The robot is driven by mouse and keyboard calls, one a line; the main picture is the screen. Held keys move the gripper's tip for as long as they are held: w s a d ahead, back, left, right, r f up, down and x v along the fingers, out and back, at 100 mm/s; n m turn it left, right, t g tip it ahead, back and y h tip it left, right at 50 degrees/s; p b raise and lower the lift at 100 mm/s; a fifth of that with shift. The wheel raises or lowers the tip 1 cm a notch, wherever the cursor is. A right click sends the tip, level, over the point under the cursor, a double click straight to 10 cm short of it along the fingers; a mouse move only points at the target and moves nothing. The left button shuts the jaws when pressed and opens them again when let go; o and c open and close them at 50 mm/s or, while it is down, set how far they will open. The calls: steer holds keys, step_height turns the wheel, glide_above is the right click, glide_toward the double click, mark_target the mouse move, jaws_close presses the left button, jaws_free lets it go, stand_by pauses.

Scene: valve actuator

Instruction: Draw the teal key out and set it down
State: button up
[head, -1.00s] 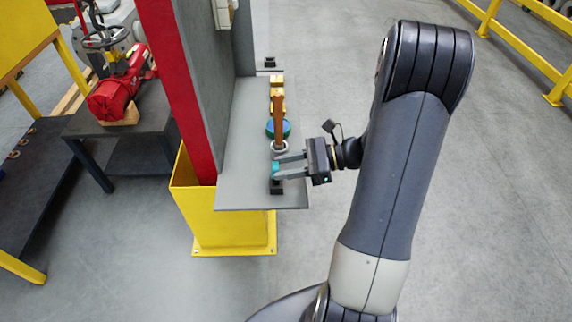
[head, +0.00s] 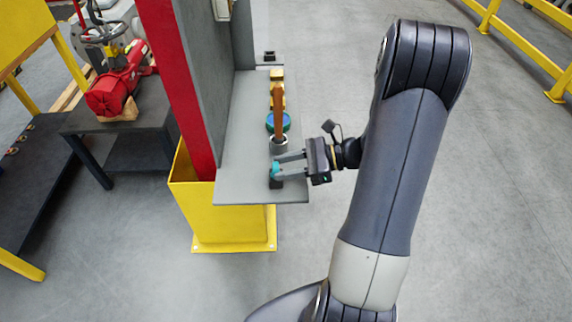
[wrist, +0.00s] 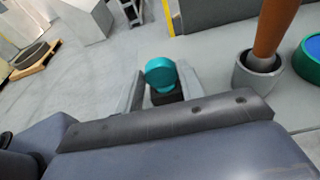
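The teal key (head: 275,170) has a round head and sits on a small black block (head: 277,184) near the front end of the grey shelf (head: 238,187). My gripper (head: 277,166) reaches in from the right, with its fingertips at the key. In the wrist view the key's round head (wrist: 160,72) lies between the two fingers of my gripper (wrist: 162,84), above the black block (wrist: 166,95). The fingers look apart, with a small gap showing on the left side. The lower part of the key is hidden.
Just behind the key stands a grey cup (head: 279,145) with an orange-brown handle (head: 278,124) upright in it. A grey panel (head: 206,75) rises on the left. Bare shelf lies left of the key.

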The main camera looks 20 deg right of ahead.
steer(key=o, duration=0.4)
steer(key=shift+o, duration=0.2)
steer(key=b+v, duration=0.1)
steer(key=v, duration=0.9)
steer(key=shift+d, duration=0.35)
steer(key=shift+s, duration=0.1)
steer(key=x, duration=0.3)
steer(key=p+x, duration=0.1)
steer(key=x, duration=0.3)
steer(key=r+x, duration=0.1)
steer(key=x, duration=0.2)
steer(key=shift+a+p, duration=0.35)
steer(key=shift+a, duration=0.05)
steer(key=shift+r, duration=0.1)
steer(key=shift+f, duration=0.2)
